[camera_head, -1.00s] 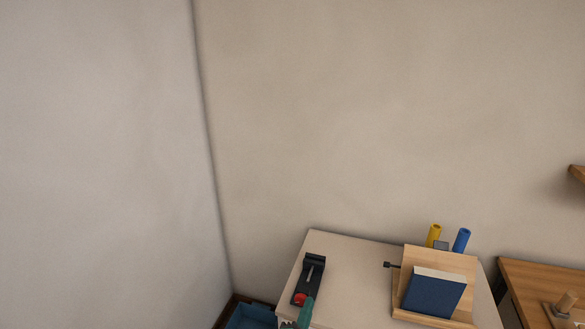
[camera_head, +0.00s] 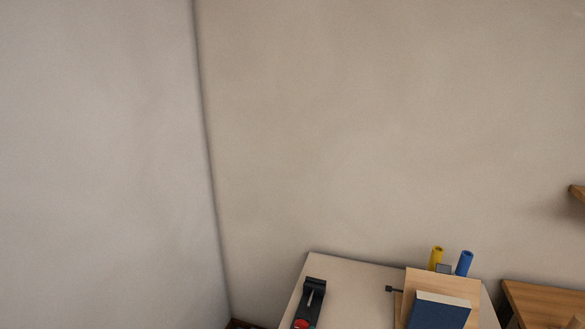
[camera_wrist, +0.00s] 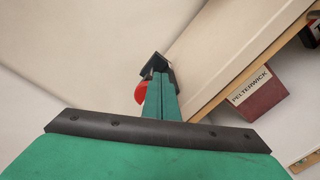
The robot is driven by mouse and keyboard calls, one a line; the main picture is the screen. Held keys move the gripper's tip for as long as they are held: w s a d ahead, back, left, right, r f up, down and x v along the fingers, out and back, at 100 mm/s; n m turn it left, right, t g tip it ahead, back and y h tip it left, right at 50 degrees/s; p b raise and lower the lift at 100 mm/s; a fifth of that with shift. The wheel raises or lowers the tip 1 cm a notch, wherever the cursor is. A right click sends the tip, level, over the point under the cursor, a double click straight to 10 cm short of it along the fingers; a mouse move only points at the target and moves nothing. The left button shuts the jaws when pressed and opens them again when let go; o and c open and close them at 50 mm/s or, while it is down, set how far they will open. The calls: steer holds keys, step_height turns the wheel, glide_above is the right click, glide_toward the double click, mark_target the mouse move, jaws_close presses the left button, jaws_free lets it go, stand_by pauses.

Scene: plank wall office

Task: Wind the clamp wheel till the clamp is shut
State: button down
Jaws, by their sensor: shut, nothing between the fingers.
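The clamp (camera_head: 314,291) is a black vise-like body with a pale screw, at the left side of the light table. Its red wheel (camera_head: 301,325) is cut by the bottom edge of the head view. In the wrist view the black clamp (camera_wrist: 153,66) and the red wheel (camera_wrist: 140,94) show beyond my gripper (camera_wrist: 160,76). My green fingers are together and empty, and their tips overlap the clamp in the picture. The wheel shows just left of the fingers and is partly hidden by them. I cannot tell whether they touch it. The clamp's jaw gap is too small to make out.
The light table (camera_head: 355,285) also bears a wooden stand (camera_head: 455,286) with a blue book (camera_head: 440,311), with yellow (camera_head: 436,257) and blue (camera_head: 465,263) cylinders behind. A brown table (camera_head: 545,298) is at right. The wrist view shows a dark red box (camera_wrist: 260,97) lettered PELTERWICK.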

mark_target(300, 328)
steer(key=shift+a, duration=0.1)
steer(key=shift+s+d, duration=0.2)
steer(key=shift+d, duration=0.1)
steer(key=v, duration=0.6)
steer(key=shift+d, duration=0.1)
steer(key=shift+w, duration=0.1)
steer(key=shift+a+r+n, duration=1.75)
steer(key=shift+a+n, duration=0.25)
steer(key=shift+n, duration=1)
steer(key=shift+x, duration=3.6)
steer(key=shift+a+f, duration=0.1)
steer(key=shift+f, duration=0.1)
